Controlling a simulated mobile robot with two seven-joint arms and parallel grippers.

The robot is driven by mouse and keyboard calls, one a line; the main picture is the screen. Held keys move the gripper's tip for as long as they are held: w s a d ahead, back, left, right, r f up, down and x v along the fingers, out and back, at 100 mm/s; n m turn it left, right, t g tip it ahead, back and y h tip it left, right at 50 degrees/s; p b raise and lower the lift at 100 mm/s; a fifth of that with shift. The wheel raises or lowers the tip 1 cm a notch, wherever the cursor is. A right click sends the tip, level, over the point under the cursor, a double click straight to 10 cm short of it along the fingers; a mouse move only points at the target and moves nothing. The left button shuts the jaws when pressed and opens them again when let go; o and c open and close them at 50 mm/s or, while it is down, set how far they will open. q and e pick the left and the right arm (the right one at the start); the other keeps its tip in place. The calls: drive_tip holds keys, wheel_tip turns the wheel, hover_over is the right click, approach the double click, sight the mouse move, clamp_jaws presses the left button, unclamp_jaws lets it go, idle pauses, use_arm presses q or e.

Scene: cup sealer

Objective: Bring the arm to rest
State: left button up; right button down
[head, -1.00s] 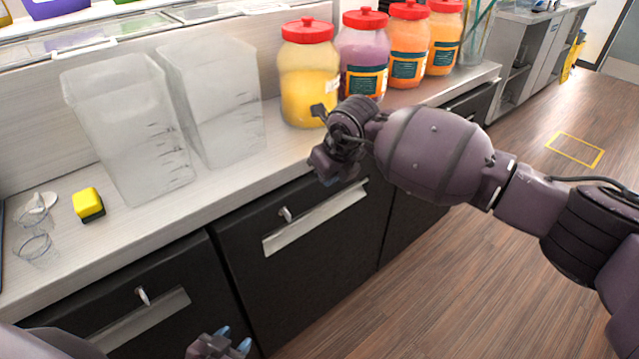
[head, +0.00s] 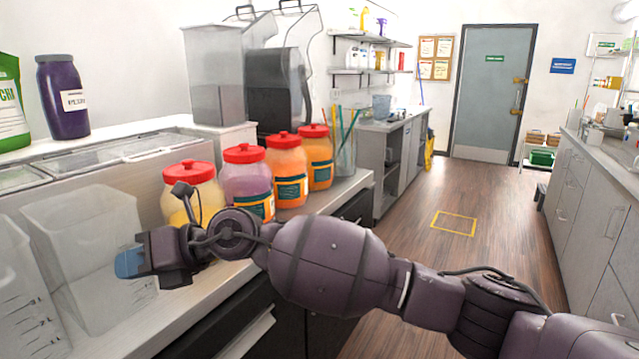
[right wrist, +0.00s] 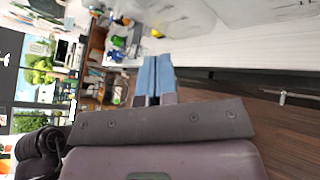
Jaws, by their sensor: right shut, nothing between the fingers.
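My right arm comes in from the lower right in the head view. My right gripper (head: 130,262) points left in front of the counter, with its blue fingertips over the view of a clear container. In the right wrist view the two blue fingers (right wrist: 155,78) lie side by side, shut with nothing between them. My left gripper does not show in the head view now.
The counter (head: 345,190) holds clear plastic containers (head: 95,240) and several red-lidded jars, such as a purple one (head: 245,180), close behind my right arm. Dark cabinets stand below it. The wooden floor (head: 410,255) to the right is open towards a grey door (head: 490,90).

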drive_tip(key=w+d+r+m+t+y, duration=0.25)
drive_tip(key=d+m+t+y, duration=0.2)
drive_tip(key=m, duration=0.35)
drive_tip(key=w+d+r+m+t+y, duration=0.2)
drive_tip(key=d+r+m+t+y, duration=0.1)
drive_tip(key=d+m+t, duration=0.3)
drive_tip(key=w+d+f+m+t+h, duration=0.2)
drive_tip(key=d+f+m+t+h, duration=0.4)
drive_tip(key=d+m, duration=0.35)
drive_tip(key=w+d+f+m+t+h, duration=0.35)
drive_tip(key=d+f+m+h, duration=0.35)
drive_tip(key=m, duration=0.4)
drive_tip(key=s+d+f+m+g+h, duration=0.1)
drive_tip(key=s+d+f+m+h, duration=0.3)
drive_tip(key=d+f, duration=0.55)
drive_tip(key=s+d+f+m+g+h, duration=0.2)
drive_tip(key=s+d+f+m, duration=0.3)
drive_tip(key=d+f, duration=0.4)
drive_tip(key=s+d+f+m+g+h, duration=0.1)
drive_tip(key=s+d+f+g, duration=0.1)
drive_tip(key=s+d+f, duration=0.2)
drive_tip(key=s+d+f+m+g+h, duration=0.1)
drive_tip(key=s+d+f, duration=0.4)
drive_tip(key=s+f, duration=0.6)
drive_tip(key=s+g+h, duration=0.1)
drive_tip(key=s, duration=0.5)
drive_tip(key=shift+s+f, duration=0.2)
drive_tip(key=shift+s, duration=0.15)
